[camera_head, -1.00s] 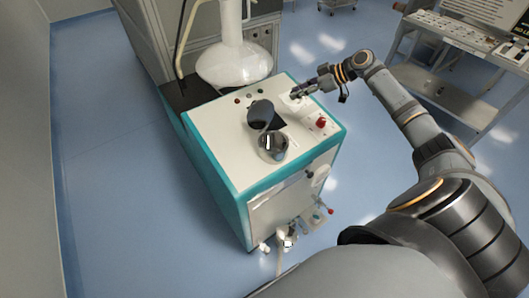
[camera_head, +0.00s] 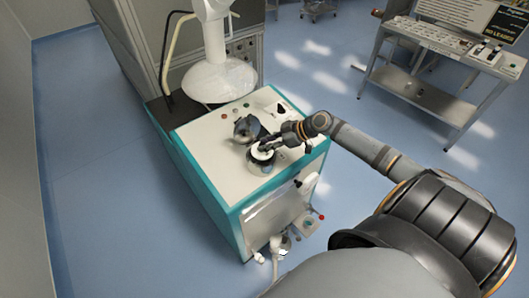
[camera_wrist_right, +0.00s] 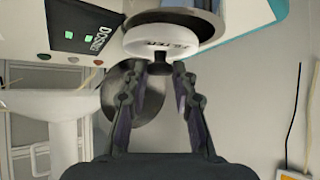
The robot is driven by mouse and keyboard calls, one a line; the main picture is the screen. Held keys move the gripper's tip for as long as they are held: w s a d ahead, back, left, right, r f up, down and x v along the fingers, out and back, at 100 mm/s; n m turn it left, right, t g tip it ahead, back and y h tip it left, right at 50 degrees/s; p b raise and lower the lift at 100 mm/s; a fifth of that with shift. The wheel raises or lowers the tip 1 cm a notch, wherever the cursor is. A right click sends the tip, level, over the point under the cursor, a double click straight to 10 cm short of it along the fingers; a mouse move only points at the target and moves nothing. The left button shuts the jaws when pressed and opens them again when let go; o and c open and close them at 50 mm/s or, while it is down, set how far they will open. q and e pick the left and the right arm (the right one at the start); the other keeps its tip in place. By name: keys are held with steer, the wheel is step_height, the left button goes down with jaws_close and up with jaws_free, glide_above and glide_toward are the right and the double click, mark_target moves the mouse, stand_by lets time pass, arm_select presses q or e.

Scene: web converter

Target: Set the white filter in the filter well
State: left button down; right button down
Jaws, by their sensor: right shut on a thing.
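The white filter (camera_wrist_right: 158,40) is a round disc with dark lettering and a black knob (camera_wrist_right: 160,68). My right gripper (camera_wrist_right: 164,68) is shut on this knob. In the head view the right gripper (camera_head: 266,147) holds the filter (camera_head: 262,153) at the filter well (camera_head: 260,167), a dark round opening near the front of the machine top. In the wrist view the metallic well (camera_wrist_right: 200,22) shows just beyond the filter. I cannot tell whether the filter is above the well or in its mouth. My left gripper is not in view.
The machine's white top (camera_head: 205,155) has a teal edge. A dark round lid (camera_head: 246,128) stands open beside the well and also shows in the wrist view (camera_wrist_right: 140,95). A white dome (camera_head: 218,80) rises behind. A grey workbench (camera_head: 425,95) stands at the right.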

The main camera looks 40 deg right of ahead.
mark_target(270, 153)
steer(key=f+b, duration=0.2)
steer(key=f, duration=0.1)
steer(key=a+f+b, duration=0.1)
steer(key=f, duration=0.1)
steer(key=shift+s+a+f+b, duration=0.1)
steer(key=shift+s+f+b, duration=0.05)
steer(key=shift+s+b, duration=0.2)
steer(key=shift+w, duration=0.15)
steer(key=c, duration=1.1)
jaws_free()
